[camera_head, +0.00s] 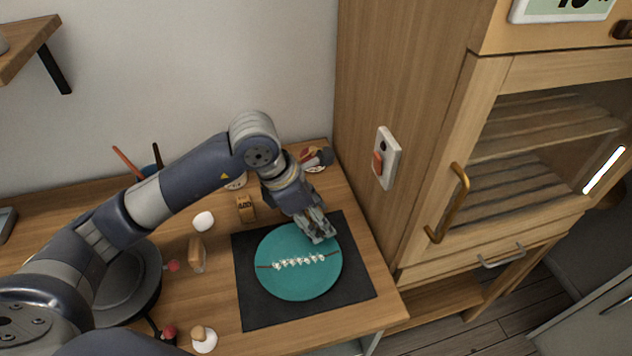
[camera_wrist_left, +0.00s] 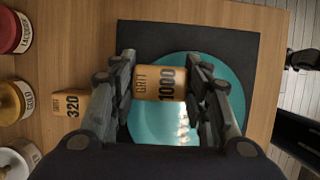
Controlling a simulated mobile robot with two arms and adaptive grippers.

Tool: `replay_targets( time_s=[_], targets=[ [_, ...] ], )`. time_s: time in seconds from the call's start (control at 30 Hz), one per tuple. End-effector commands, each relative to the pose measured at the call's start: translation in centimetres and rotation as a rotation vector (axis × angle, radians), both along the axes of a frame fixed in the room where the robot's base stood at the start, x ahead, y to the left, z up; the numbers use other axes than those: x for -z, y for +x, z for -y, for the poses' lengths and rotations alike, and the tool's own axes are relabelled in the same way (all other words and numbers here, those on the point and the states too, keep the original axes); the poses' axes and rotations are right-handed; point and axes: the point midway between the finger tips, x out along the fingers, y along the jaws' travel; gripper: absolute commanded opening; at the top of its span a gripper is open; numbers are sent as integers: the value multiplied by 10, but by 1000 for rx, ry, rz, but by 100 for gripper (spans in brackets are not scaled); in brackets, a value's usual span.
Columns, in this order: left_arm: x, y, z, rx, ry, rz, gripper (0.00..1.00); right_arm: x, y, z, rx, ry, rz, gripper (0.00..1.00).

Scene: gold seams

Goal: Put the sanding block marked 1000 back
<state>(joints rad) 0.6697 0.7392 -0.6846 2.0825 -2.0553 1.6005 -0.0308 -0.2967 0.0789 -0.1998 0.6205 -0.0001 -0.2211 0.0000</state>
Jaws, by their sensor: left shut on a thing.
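My left gripper (camera_head: 318,232) is over the back right edge of a teal plate (camera_head: 290,287). In the left wrist view it is shut on the tan sanding block marked GRIT 1000 (camera_wrist_left: 160,84), held between its two fingers. In the head view the fingers mostly hide this block. Another sanding block (camera_head: 245,208) stands on the table behind the mat; in the left wrist view it reads 320 (camera_wrist_left: 70,104). The plate lies on a dark mat (camera_head: 248,308) and bears a row of pale marks along a seam.
Jars labelled LACQUER (camera_wrist_left: 14,32), GOLD (camera_wrist_left: 14,101) and a white-topped one (camera_wrist_left: 18,160) stand near the 320 block. A wooden cabinet (camera_head: 370,120) closes off the right side. A dark round turntable (camera_head: 125,283) and small knobbed items are at the left.

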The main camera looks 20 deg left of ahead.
Motion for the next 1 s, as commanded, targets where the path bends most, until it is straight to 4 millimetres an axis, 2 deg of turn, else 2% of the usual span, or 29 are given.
replay_targets(
  time_s=[0.1, 0.2, 0.5, 0.63, 0.8, 1.0],
  targets=[
    [-1, 28, -6, -5, -1, -2, 24, -11, -15, 1, 0, -2, -23, 40],
    [1, 50, -11, -4, -2, -1, 24, -16, -19, 1, 0, -3, -28, 40],
    [7, 106, -24, -4, -2, -1, 24, -32, 0, 0, -1, 0, 2, 40],
    [9, 119, -28, -1, -2, 1, 24, -35, 4, 0, -1, 1, 9, 40],
    [13, 124, -29, 1, -1, 0, 24, -37, 3, 0, -1, 0, 7, 40],
    [37, 123, -29, -1, -1, -5, 24, -49, -1, 1, -1, -1, 0, 40]
  ],
)
